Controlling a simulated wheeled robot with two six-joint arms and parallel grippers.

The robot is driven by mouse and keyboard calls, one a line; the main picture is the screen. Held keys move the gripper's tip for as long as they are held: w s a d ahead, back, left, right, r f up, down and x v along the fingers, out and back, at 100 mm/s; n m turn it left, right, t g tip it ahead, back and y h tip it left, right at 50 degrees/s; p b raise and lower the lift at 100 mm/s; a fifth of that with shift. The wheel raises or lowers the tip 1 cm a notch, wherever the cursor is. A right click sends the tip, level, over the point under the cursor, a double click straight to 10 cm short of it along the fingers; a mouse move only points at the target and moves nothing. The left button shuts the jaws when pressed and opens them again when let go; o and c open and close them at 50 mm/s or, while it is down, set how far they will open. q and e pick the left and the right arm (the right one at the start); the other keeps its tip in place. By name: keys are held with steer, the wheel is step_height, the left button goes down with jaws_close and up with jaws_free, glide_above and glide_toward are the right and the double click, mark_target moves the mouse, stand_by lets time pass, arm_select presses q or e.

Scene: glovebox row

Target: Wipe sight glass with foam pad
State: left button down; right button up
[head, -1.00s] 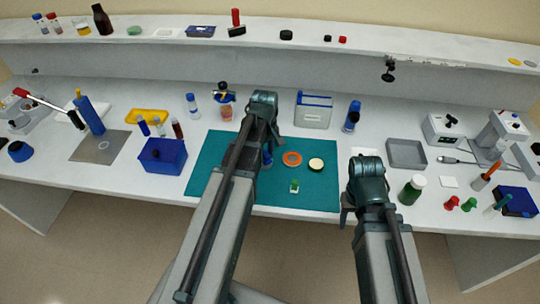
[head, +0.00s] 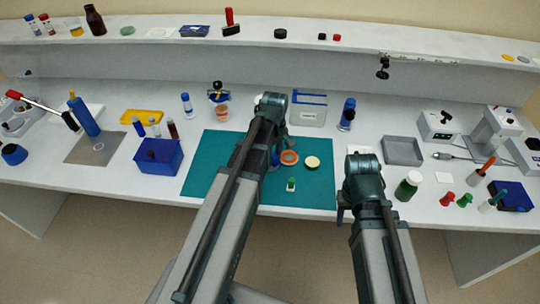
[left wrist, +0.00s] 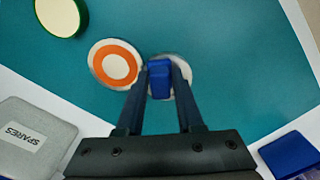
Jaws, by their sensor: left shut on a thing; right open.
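My left gripper (left wrist: 159,66) is shut on a blue foam pad (left wrist: 159,80). In the left wrist view the pad is over a round pale disc (left wrist: 183,74), partly hidden by pad and fingers; whether they touch I cannot tell. This disc may be the sight glass. Beside it lies a pale disc with an orange ring (left wrist: 103,57), close to the left finger. In the head view the pad (head: 275,160) shows partly behind my left arm, just left of the orange ring (head: 289,157). My right gripper (head: 344,213) is open and empty near the front edge.
A teal mat (head: 215,170) carries a cream disc with a dark green rim (head: 312,162) and a small green-topped item (head: 291,184).

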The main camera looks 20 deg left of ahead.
arm_select(q)
steer(key=shift+r, duration=0.1)
step_height(320, 180, up, 6)
steer(key=p, duration=0.6)
step_height(320, 180, up, 3)
steer(key=p, duration=0.3)
stand_by(0.4)
steer(key=shift+a, duration=0.15)
